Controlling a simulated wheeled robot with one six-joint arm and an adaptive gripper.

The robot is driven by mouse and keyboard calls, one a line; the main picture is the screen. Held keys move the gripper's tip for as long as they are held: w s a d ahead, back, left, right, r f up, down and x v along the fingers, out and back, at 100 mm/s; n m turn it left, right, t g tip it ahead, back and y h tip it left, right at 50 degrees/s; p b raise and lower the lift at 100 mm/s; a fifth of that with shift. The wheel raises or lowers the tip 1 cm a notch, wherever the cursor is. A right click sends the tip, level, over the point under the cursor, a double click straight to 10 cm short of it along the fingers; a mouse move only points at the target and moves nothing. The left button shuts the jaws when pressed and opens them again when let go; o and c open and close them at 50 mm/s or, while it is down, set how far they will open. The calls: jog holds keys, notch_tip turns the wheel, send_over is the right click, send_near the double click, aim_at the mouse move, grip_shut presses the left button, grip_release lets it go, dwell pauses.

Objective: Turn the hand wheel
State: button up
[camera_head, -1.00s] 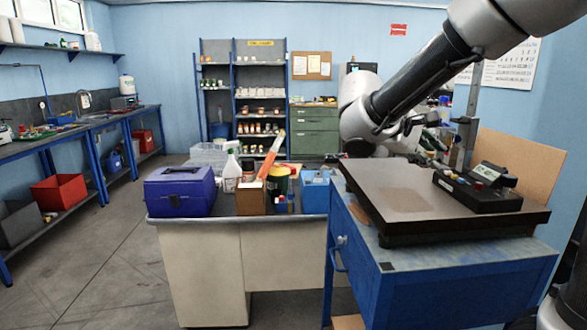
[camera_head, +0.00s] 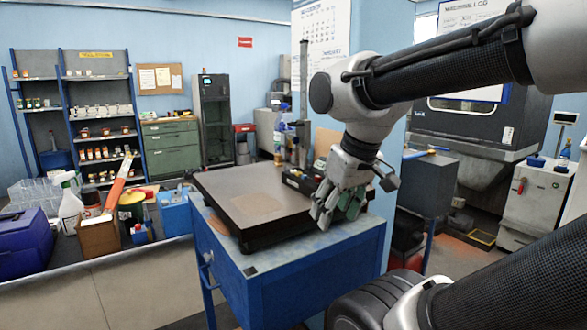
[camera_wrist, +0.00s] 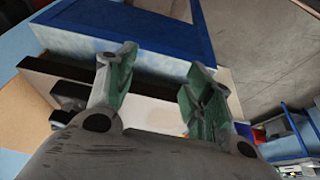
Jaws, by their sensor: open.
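I cannot make out a hand wheel in either view. My gripper (camera_head: 338,205) hangs at the right edge of the blue cabinet (camera_head: 300,265) in the head view, beside the dark slab on its top. In the wrist view my gripper (camera_wrist: 160,88) shows two green-padded fingers spread apart with nothing between them. The blue-edged cabinet (camera_wrist: 90,45) is beyond the fingertips. A large dark machine (camera_head: 465,135) stands at the back right, partly behind my arm.
The dark slab (camera_head: 228,205) covers most of the cabinet top. A black control box (camera_head: 300,182) sits on it near my gripper. A grey cabinet (camera_head: 430,185) stands to the right. The bench at left holds a purple toolbox (camera_head: 22,240) and bottles. Floor is open between the benches.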

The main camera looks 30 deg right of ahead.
jog(key=w+d+r+g, duration=0.1)
jog(key=w+d+r, duration=0.2)
jog(key=w+d, duration=0.1)
jog(key=w+d+r+n+g, duration=0.1)
jog(key=w+d+r, duration=0.3)
jog(key=w+d, duration=0.1)
jog(key=w+d+r+n+g, duration=0.1)
jog(key=w+d+r+g, duration=0.1)
jog(key=w+d, duration=0.3)
jog(key=shift+w+d+r, duration=0.15)
jog(key=shift+w+r, duration=0.65)
jog(key=shift+w, duration=0.05)
jog(key=shift+w+d+f, duration=0.1)
jog(key=shift+d+f, duration=0.05)
jog(key=shift+d, duration=0.1)
notch_tip(320, 180, down, 7)
jog(key=shift+f, duration=0.2)
jog(key=c, duration=1)
jog(key=shift+a+m, duration=0.1)
jog(key=shift+m, duration=0.2)
